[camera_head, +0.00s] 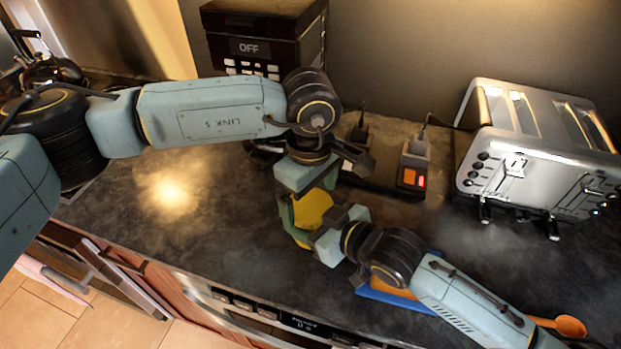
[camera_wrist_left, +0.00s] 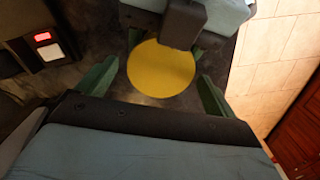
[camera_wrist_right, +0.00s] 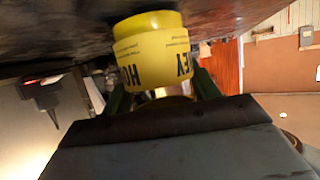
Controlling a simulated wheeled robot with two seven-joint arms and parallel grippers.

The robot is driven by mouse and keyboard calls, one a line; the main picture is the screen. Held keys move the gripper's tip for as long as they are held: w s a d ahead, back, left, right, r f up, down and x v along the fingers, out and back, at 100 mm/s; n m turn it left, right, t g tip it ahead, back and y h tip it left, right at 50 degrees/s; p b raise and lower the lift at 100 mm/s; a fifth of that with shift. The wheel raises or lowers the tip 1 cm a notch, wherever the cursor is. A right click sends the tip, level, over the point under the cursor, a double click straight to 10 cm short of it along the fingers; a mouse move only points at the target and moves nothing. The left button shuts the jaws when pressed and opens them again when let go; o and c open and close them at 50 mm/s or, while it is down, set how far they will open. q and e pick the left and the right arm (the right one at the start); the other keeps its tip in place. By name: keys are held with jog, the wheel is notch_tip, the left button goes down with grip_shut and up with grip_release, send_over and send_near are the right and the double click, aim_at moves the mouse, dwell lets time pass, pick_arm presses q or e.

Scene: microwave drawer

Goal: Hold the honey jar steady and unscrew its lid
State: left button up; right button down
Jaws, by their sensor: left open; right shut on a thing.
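The honey jar (camera_head: 313,208) stands on the dark counter, largely hidden by my grippers in the head view. Its round yellow lid (camera_wrist_left: 161,70) fills the middle of the left wrist view. Its label (camera_wrist_right: 153,55) appears upside down in the right wrist view. My left gripper (camera_head: 307,200) comes down over the jar from above. It is open, with its green fingers (camera_wrist_left: 156,85) on either side of the lid and visible gaps. My right gripper (camera_head: 318,228) comes in low from the right and is shut on the jar's body; its fingers flank the jar in the right wrist view (camera_wrist_right: 162,90).
A silver toaster (camera_head: 535,150) stands at the right. A black appliance marked OFF (camera_head: 265,30) stands at the back. Plugs and a strip with a red light (camera_head: 411,179) lie behind the jar. A blue board (camera_head: 385,298) and orange spoon (camera_head: 570,326) lie near my right arm.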

pick_arm(q)
jog(key=shift+f, duration=0.5)
jog(key=shift+c, duration=0.2)
jog(key=c, duration=1)
jog(key=n, duration=0.6)
jog(key=shift+r, duration=0.2)
jog(key=shift+r, duration=1)
